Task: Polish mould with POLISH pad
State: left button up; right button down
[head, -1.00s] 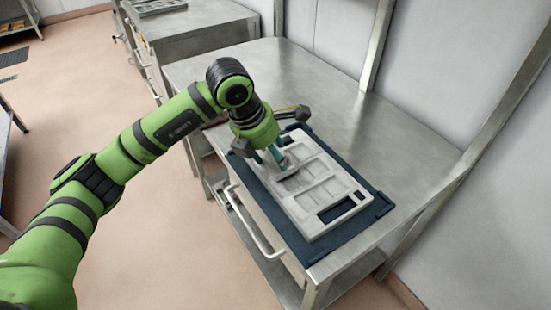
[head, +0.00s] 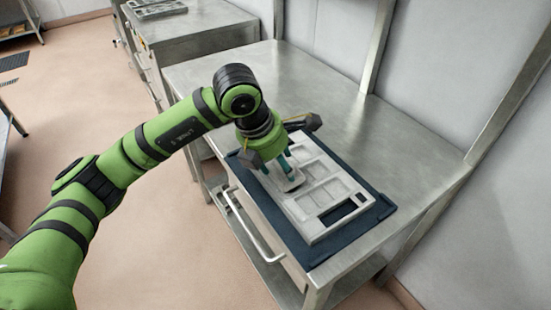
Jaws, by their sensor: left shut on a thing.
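The grey mould (head: 318,196) lies flat on a dark blue mat (head: 365,218) on the steel table. It has several shallow rectangular recesses and a dark window near its front end. My left gripper (head: 287,172) is over the far left part of the mould, pointing down, shut on a pale pad (head: 289,183). The pad is at the mould's upper face; I cannot tell for sure whether it touches. Any label on the pad is hidden or too small to read. The gripper hides part of the mould's far end. My right gripper is not in view.
The steel table (head: 320,89) is bare behind the mould. A handle rail (head: 254,226) runs along its front side. Uprights (head: 378,45) and a wall stand at the back right. Another steel bench (head: 190,30) with a grey mould-like plate (head: 157,9) stands at the far left.

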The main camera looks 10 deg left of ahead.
pick_arm(q)
jog(key=shift+s+d, duration=0.75)
jog(key=shift+d, duration=0.05)
jog(key=shift+s+d+f+b, duration=0.1)
jog(key=shift+s+d+b, duration=0.75)
jog(key=shift+s+d, duration=0.45)
jog(key=shift+s+d+b, duration=0.35)
jog(key=shift+s+d, duration=0.45)
jog(key=shift+w+d+b, duration=0.4)
jog(key=shift+w+d, duration=0.5)
jog(key=shift+w+d+b, duration=0.45)
jog(key=shift+w+d, duration=1.6)
jog(key=shift+d, duration=0.05)
jog(key=shift+w+a, duration=0.1)
